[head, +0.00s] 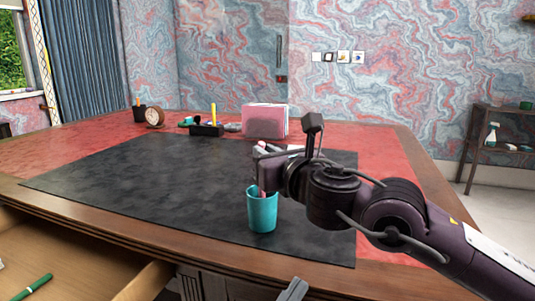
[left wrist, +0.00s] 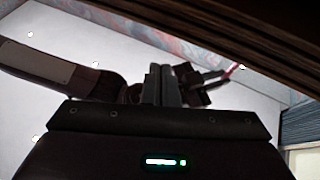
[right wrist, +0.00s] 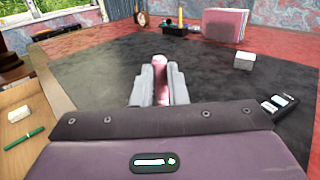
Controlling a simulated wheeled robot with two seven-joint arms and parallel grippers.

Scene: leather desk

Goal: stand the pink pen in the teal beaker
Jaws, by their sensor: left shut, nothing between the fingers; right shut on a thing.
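The teal beaker (head: 262,212) stands upright on the dark desk mat. My right gripper (head: 262,180) is just above its mouth, shut on the pink pen (head: 261,189). The pen's lower part shows at the beaker's rim; how far it reaches inside is hidden. In the right wrist view the pen (right wrist: 160,72) sits between the fingers (right wrist: 160,90), and the beaker is not visible there. The pen (left wrist: 233,70) also shows in the left wrist view. My left gripper (head: 293,290) is shut and empty, low at the desk's front edge; its closed fingers (left wrist: 164,85) show in its wrist view.
An open drawer with a green pen (head: 35,286) is at the lower left. A clock (head: 154,117), a black organizer (head: 207,130) and a pink file holder (head: 264,121) stand at the back. A white block (right wrist: 244,61) lies on the mat. The mat's left part (head: 140,185) is clear.

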